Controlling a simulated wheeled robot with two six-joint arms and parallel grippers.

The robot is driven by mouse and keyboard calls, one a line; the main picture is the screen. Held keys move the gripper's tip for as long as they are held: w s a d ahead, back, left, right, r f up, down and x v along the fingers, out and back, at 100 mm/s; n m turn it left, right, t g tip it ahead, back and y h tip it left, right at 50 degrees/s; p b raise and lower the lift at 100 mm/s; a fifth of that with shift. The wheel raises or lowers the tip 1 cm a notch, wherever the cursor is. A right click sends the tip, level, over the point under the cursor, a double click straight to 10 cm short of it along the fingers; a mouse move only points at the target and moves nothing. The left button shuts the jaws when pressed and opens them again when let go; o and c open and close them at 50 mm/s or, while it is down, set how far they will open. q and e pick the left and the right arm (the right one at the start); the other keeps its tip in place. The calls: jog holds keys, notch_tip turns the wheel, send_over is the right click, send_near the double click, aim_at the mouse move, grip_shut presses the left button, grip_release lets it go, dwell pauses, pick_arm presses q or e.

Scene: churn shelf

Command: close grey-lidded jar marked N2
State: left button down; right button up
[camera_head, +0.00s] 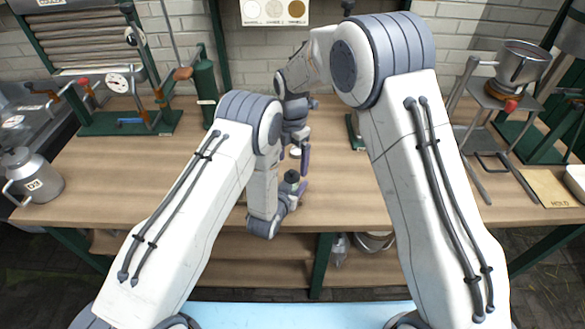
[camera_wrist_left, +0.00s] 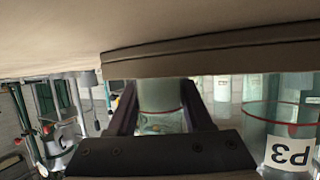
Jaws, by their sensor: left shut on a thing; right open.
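In the left wrist view, which is upside down, my left gripper (camera_wrist_left: 158,92) is shut on a clear glass jar (camera_wrist_left: 162,112) with a red ring around it. Its label is not visible, so I cannot read N2. In the head view my left gripper (camera_head: 296,185) is low over the front of the bench, its jar mostly hidden. My right gripper (camera_head: 294,157) is open just above and behind it, pointing down. A small pale disc (camera_head: 295,152) shows between its fingers; I cannot tell whether it is the grey lid.
A glass jar marked P3 (camera_wrist_left: 290,125) stands close beside the held jar. On the wooden bench (camera_head: 120,170) are a D3 can (camera_head: 33,178) at left, a green press stand (camera_head: 130,122), and a pot on a stand (camera_head: 522,62) at right. The bench's left middle is clear.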

notch_tip(320, 180, up, 8)
jog(key=shift+f, duration=0.1)
pick_arm(q)
jog(key=shift+c, duration=1.2)
grip_release()
jog(key=b+v, duration=0.2)
jog(key=v, duration=0.7)
jog(key=shift+s, duration=0.1)
jog(key=shift+s+a+r, duration=0.25)
jog(key=shift+s+r, duration=0.05)
jog(key=shift+s, duration=0.2)
pick_arm(e)
jog(key=shift+f, duration=1.1)
jog(key=shift+d, duration=0.1)
